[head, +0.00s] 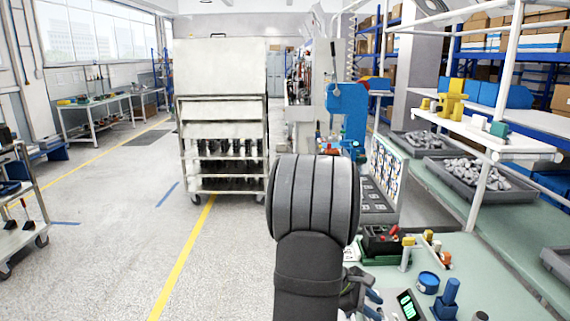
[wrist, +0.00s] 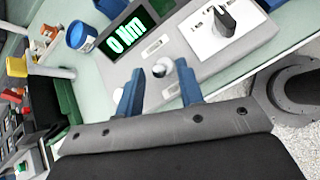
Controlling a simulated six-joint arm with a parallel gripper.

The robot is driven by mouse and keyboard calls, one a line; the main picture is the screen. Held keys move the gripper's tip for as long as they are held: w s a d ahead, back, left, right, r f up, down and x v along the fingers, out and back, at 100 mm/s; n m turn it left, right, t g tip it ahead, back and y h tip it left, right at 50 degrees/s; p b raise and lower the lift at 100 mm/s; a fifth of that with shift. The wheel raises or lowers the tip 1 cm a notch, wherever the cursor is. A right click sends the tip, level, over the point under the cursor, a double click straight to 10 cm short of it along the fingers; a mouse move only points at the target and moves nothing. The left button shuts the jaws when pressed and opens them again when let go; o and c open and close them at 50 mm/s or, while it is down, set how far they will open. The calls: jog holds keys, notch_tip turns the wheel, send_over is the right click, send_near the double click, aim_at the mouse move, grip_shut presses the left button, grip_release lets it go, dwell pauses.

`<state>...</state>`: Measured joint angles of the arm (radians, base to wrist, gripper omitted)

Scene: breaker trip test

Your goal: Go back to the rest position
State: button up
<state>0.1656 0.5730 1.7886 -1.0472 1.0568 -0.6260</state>
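My gripper (head: 376,304) is low in the head view, partly hidden behind my own dark arm, over the bench with the test panel. In the wrist view my gripper (wrist: 159,68) has its two blue fingers spread apart with nothing held between them. A small round pale knob (wrist: 181,64) and another small knob (wrist: 159,71) on the grey panel show near the fingertips; I cannot tell if they touch. A dark rotary switch (wrist: 225,19) sits on a white plate.
A blue round pot (head: 428,282), a blue post (head: 447,297) and a dark box (head: 381,240) with colored parts stand on the green bench (head: 495,280). Grey bins (head: 465,172) of parts lie farther back. A wheeled rack (head: 222,130) stands ahead; the floor to the left is open.

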jog(key=shift+x, duration=1.3)
